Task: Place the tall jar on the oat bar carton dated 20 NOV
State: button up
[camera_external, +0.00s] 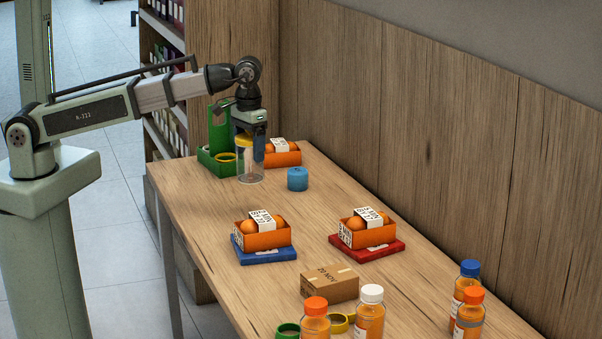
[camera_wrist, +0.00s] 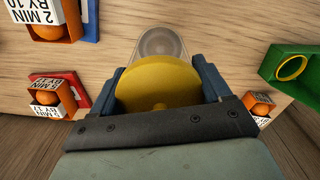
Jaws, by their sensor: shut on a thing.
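The clear jar with a yellow lid (camera_external: 249,168) is upright at the far left part of the table. My gripper (camera_external: 247,142) is shut on its lid from above. In the wrist view, the yellow lid (camera_wrist: 160,78) sits between the two fingers, and the clear body (camera_wrist: 160,42) shows past it. I cannot tell whether the jar's base touches the table. The brown oat bar carton (camera_external: 330,284), marked 20 NOV on top, lies near the front of the table, well away from my gripper. Its top is bare.
Orange crates of oranges stand on a blue slab (camera_external: 266,257) and a red slab (camera_external: 385,251). A blue cylinder (camera_external: 297,179) is right of the jar. Several juice bottles (camera_external: 369,315) and rings crowd the near end.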

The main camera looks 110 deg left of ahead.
jog(key=w+d+m, duration=0.2)
jog(key=w+d, duration=0.4)
jog(key=d, duration=0.6)
jog(key=w+d+r, duration=0.3)
jog(key=w+d, duration=0.7)
jog(key=w, duration=0.4)
jog(key=w+d+r, duration=0.3)
jog(key=w+d, duration=0.6)
jog(key=w, duration=0.5)
jog(key=shift+s+f+n, duration=0.1)
jog(key=shift+f+n, duration=0.45)
jog(key=shift+f, duration=2)
jog(key=shift+f+n, duration=0.55)
jog(key=shift+f, duration=2)
jog(key=shift+f, duration=0.1)
jog(key=o, duration=1.2)
